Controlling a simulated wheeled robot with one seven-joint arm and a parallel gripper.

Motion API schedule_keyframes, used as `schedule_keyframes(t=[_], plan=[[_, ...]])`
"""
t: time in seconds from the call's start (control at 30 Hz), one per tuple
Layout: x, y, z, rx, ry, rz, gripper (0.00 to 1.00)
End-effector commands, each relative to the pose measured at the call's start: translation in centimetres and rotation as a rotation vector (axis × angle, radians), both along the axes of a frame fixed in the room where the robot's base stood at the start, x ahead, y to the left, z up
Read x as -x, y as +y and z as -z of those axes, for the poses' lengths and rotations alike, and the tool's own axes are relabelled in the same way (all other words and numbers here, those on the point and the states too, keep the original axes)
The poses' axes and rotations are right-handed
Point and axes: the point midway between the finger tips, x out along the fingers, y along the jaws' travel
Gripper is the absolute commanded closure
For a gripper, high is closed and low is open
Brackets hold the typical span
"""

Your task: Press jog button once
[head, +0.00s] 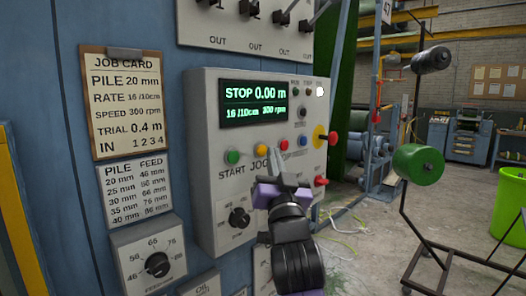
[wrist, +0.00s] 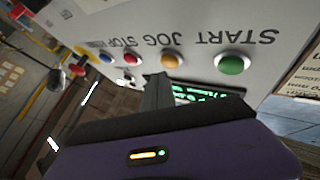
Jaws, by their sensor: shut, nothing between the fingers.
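The jog button (head: 261,150) is an orange dome on the grey control panel (head: 206,115), above the label JOG. It sits between the green START button (head: 232,157) and a red button (head: 284,145). My gripper (head: 283,180) is shut and empty, just below and right of the jog button in the head view. In the wrist view the panel is upside down. There the fingertips (wrist: 156,78) appear beside the orange jog button (wrist: 172,62), towards the red STOP button (wrist: 130,60). I see no clear contact; the remaining gap is hard to judge.
The display (head: 254,103) reads STOP 0.00 m. A blue button (head: 302,141) and a large red-and-yellow knob (head: 325,136) are to the right. A black dial (head: 239,217) is below. A job card (head: 127,100) hangs left.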

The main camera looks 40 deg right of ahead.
Motion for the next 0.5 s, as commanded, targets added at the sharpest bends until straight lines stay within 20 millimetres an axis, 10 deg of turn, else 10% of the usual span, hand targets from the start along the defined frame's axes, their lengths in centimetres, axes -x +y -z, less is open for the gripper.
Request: schedule_keyframes(t=[0.5], plan=[[1.6, -0.1, -0.1, 0.000, -0.001, 0.002, 1.00]])
